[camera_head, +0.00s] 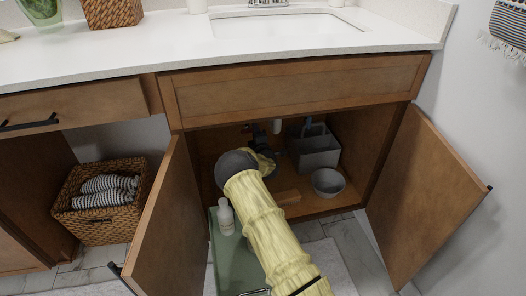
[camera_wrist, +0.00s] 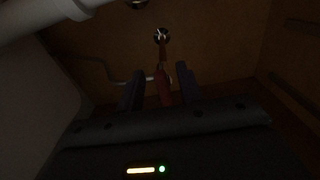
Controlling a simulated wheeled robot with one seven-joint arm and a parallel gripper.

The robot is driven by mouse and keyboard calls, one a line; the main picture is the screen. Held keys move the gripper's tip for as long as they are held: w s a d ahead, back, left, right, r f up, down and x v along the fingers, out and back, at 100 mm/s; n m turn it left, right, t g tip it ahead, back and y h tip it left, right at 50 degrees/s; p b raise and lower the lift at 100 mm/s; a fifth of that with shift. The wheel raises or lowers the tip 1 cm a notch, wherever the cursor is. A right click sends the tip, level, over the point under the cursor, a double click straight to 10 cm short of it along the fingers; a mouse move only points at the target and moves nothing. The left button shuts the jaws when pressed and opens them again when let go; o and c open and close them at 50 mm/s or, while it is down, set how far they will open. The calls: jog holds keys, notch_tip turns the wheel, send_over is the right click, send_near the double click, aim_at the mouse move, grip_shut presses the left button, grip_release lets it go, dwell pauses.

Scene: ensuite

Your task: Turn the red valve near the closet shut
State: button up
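The red valve (camera_wrist: 165,90) shows in the dim wrist view, in front of the back wall of the sink cabinet. Its red part is long and narrow and points toward me. My gripper (camera_wrist: 160,90) is open, with one dark finger to the left of the red part and one to the right. Small gaps seem to show on both sides, so the fingers do not look closed on it. In the head view my yellow-sleeved arm reaches into the open cabinet. My gripper (camera_head: 265,160) is partly hidden there by my wrist, and the valve cannot be made out.
Open cabinet doors stand left (camera_head: 165,225) and right (camera_head: 425,195) of my arm. A grey caddy (camera_head: 316,152) and grey bowl (camera_head: 327,182) are inside at right. A white bottle (camera_head: 226,217) stands on a green surface (camera_head: 230,262) close left. A white pipe (camera_wrist: 60,12) crosses the wrist view's upper left.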

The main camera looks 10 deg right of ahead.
jog(key=s+p, duration=0.5)
jog(key=s, duration=0.8)
jog(key=shift+s, duration=0.35)
